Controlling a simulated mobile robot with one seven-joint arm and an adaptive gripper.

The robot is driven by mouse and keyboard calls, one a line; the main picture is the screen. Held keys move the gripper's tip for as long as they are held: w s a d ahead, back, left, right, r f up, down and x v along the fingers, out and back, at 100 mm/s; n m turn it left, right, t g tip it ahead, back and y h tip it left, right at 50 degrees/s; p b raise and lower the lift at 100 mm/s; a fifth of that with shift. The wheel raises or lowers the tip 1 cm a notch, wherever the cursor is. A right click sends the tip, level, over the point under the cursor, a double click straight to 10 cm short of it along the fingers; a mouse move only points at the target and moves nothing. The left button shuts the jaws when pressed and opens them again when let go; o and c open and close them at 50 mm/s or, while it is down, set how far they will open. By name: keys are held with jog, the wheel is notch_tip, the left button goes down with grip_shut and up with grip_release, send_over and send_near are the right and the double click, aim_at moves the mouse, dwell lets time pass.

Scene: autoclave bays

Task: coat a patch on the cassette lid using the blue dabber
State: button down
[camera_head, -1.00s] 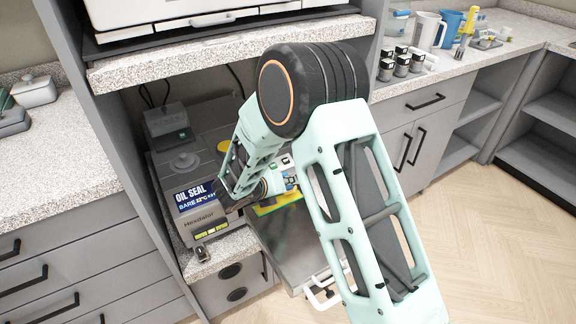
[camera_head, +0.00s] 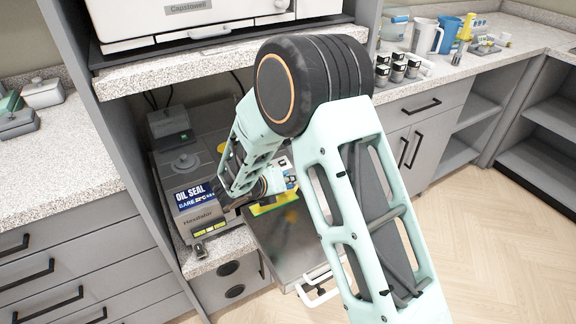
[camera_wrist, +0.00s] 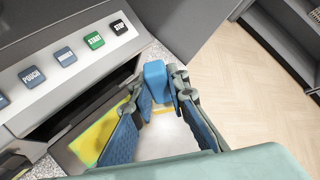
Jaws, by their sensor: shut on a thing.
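The blue dabber (camera_wrist: 156,79) is a rounded blue block between the fingertips of my gripper (camera_wrist: 160,92) in the wrist view. My gripper is shut on it. The cassette lid (camera_head: 288,243) is a flat grey metal surface below the oil-seal machine's right side in the head view. A yellow patch with green edging lies on its far part, and also shows in the wrist view (camera_wrist: 92,140), left of the fingers. The dabber appears over or near the lid's edge; I cannot tell whether it touches. My arm hides part of the lid in the head view.
A grey machine (camera_head: 200,222) labelled "OIL SEAL" stands left of the lid; its button panel (camera_wrist: 62,57) is close to my fingers. A shelf (camera_head: 225,58) overhangs the bay. A white handle (camera_head: 318,292) projects at the front. Small jars and jugs stand on the right counter (camera_head: 450,72).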

aim_at(287, 171)
jog(key=shift+r+p, duration=1.3)
jog(key=shift+r, duration=0.7)
